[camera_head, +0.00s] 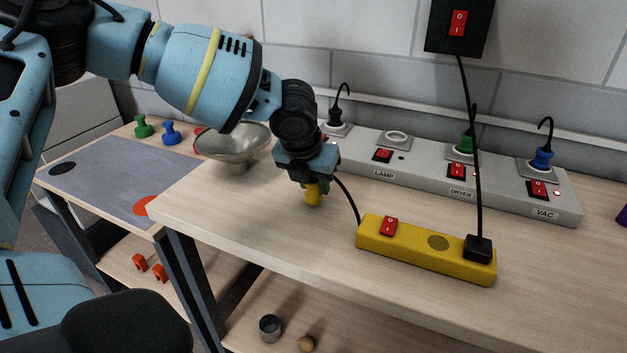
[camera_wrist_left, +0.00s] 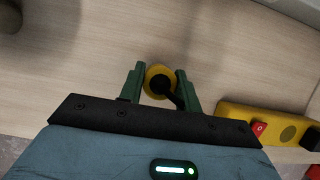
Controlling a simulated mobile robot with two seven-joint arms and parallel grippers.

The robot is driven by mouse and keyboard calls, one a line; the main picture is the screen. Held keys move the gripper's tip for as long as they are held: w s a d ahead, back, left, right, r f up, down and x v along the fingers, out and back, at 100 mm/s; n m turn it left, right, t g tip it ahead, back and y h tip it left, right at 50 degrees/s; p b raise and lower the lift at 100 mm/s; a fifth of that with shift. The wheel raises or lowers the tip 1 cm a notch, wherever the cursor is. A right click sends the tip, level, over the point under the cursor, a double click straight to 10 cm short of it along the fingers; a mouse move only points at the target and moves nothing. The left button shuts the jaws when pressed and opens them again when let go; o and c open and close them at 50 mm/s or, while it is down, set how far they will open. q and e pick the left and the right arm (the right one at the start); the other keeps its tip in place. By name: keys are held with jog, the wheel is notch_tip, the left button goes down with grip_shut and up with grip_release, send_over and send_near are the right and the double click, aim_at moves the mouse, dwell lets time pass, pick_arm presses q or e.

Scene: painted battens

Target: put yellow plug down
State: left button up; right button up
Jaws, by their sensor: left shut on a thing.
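My left gripper (camera_head: 309,181) is shut on the yellow plug (camera_head: 313,194), which hangs below the jaws over the wooden bench. In the left wrist view the yellow plug (camera_wrist_left: 158,80) sits between the two green fingers (camera_wrist_left: 160,84), with a dark cord leading off it. In the head view a dark cord (camera_head: 348,199) runs from near the gripper to the yellow power strip (camera_head: 400,247). I cannot tell whether the plug touches the bench top. My right gripper is not in view.
A metal bowl (camera_head: 238,150) stands left of the gripper. A grey outlet strip (camera_head: 420,175) with several sockets and red switches runs along the back. The bench top (camera_head: 245,215) in front of the gripper is clear. A lower table (camera_head: 185,190) lies left, with a green plug (camera_head: 142,127) and blue plug (camera_head: 171,134).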

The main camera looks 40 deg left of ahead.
pick_arm(q)
jog(key=shift+f, duration=0.55)
jog(key=o, duration=1.1)
jog(key=shift+c, duration=0.2)
jog(key=shift+r, duration=0.25)
jog(key=p+v, duration=0.2)
jog(key=v, duration=1)
jog(key=shift+r, duration=0.4)
jog(key=shift+f, duration=0.1)
